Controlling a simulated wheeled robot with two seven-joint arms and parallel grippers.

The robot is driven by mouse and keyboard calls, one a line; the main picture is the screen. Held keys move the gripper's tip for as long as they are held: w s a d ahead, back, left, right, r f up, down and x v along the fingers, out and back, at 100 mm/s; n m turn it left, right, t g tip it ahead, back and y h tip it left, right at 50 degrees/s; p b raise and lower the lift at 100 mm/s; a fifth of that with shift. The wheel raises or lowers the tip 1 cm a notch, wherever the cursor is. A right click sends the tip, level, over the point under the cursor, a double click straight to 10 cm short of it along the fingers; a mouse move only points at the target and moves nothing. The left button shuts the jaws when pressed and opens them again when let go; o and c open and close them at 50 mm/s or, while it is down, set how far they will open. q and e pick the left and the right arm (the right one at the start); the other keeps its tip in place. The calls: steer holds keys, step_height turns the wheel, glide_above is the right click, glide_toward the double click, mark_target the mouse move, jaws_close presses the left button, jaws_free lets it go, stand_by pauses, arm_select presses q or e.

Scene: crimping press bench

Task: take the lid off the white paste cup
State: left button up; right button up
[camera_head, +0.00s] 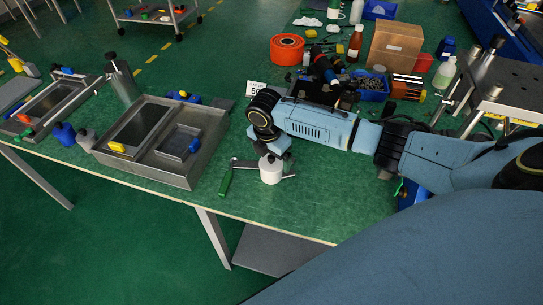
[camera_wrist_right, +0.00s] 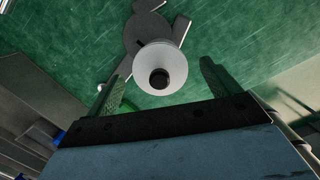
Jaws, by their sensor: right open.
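The white paste cup (camera_head: 271,171) stands upright on the green bench top, close to the front edge. In the right wrist view the white round top (camera_wrist_right: 160,52) shows from above, with a dark round knob (camera_wrist_right: 160,79) in its middle. My right gripper (camera_head: 274,153) is above the cup, pointing down. In the wrist view its two fingers (camera_wrist_right: 162,86) are apart, one to each side of the white top, with clear gaps and nothing between them gripped. Whether the fingertips reach down to the lid's level I cannot tell. My left gripper is not in view.
A green-handled tool (camera_head: 225,181) lies left of the cup, and grey flat metal pieces (camera_wrist_right: 148,30) lie close beside it. A metal tray (camera_head: 188,181) stands further left. An orange tape roll (camera_head: 287,49), cardboard box (camera_head: 395,47) and blue bin (camera_head: 371,87) are behind.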

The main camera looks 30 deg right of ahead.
mark_target(268, 166)
step_height(268, 166, up, 13)
steer(key=a+p, duration=0.1)
steer(key=shift+s+a+p, duration=0.2)
steer(key=shift+a+p, duration=0.05)
steer(key=shift+p, duration=0.05)
steer(key=shift+s+f, duration=0.1)
steer(key=shift+f, duration=0.05)
